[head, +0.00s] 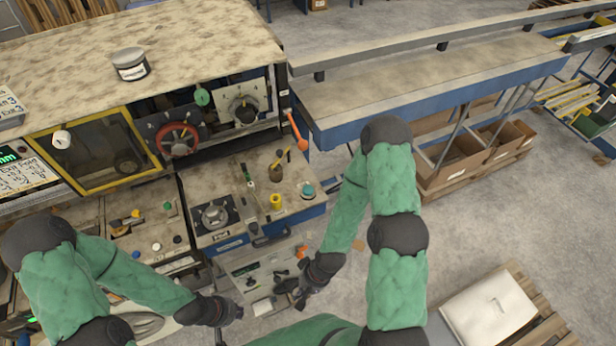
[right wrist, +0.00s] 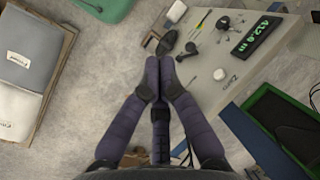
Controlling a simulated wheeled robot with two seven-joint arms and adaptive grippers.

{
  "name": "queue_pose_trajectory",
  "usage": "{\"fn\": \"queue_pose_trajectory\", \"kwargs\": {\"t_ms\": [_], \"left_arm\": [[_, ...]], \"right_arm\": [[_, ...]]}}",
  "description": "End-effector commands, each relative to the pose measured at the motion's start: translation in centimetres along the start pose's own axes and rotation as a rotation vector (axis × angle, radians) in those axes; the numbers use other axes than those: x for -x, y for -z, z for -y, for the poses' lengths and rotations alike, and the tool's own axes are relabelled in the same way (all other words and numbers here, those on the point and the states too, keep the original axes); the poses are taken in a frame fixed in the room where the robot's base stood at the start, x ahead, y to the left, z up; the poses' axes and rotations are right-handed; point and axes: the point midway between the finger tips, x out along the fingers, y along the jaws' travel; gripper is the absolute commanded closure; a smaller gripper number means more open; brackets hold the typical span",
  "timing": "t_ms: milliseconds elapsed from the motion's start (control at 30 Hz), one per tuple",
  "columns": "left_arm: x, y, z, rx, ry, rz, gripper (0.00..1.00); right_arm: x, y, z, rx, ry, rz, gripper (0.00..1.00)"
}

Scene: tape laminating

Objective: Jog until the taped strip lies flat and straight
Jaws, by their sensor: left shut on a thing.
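The taped strip cannot be made out in either view. My left gripper (head: 234,311) is low in the head view, left of a grey control panel (head: 246,266). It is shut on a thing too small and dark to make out. My right gripper (head: 294,288) is at the panel's right edge. In the right wrist view its fingers (right wrist: 159,66) meet at the tips, with nothing visible between them. A black knob or lever (right wrist: 166,42) stands just beyond the tips, and I cannot tell whether they touch it. The panel also shows in the right wrist view (right wrist: 222,72).
A machine with a red handwheel (head: 177,139) and a yellow-framed window (head: 96,155) stands at left. A long bench (head: 430,84) runs right. A white sack (head: 488,311) lies on a pallet at lower right.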

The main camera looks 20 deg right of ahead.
Motion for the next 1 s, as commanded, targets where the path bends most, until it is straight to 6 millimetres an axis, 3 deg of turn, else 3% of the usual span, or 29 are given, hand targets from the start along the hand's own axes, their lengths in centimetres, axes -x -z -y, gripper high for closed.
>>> {"fn": "queue_pose_trajectory", "kwargs": {"t_ms": [33, 367, 600, 767, 1000], "left_arm": [[1.7, -0.1, -0.6, 0.0, 0.0, 0.0, 1.0], [7.3, -0.3, -2.6, 0.0, 0.0, 0.0, 1.0], [11.4, -0.4, -4.1, 0.0, 0.0, 0.0, 1.0], [12.1, -0.5, -4.3, 0.0, 0.0, 0.0, 1.0], [12.1, -0.5, -4.3, 0.0, 0.0, 0.0, 1.0]], "right_arm": [[1.7, -0.1, 0.4, -0.009, -0.002, 0.0, 1.0], [8.1, 0.3, 1.3, -0.116, -0.023, 0.0, 1.0], [14.5, 2.5, 1.3, -0.359, -0.048, -0.019, 1.0], [18.0, 5.0, 1.2, -0.628, -0.026, -0.034, 1.0], [23.1, 9.1, 2.6, -1.008, 0.107, -0.052, 1.0]]}}
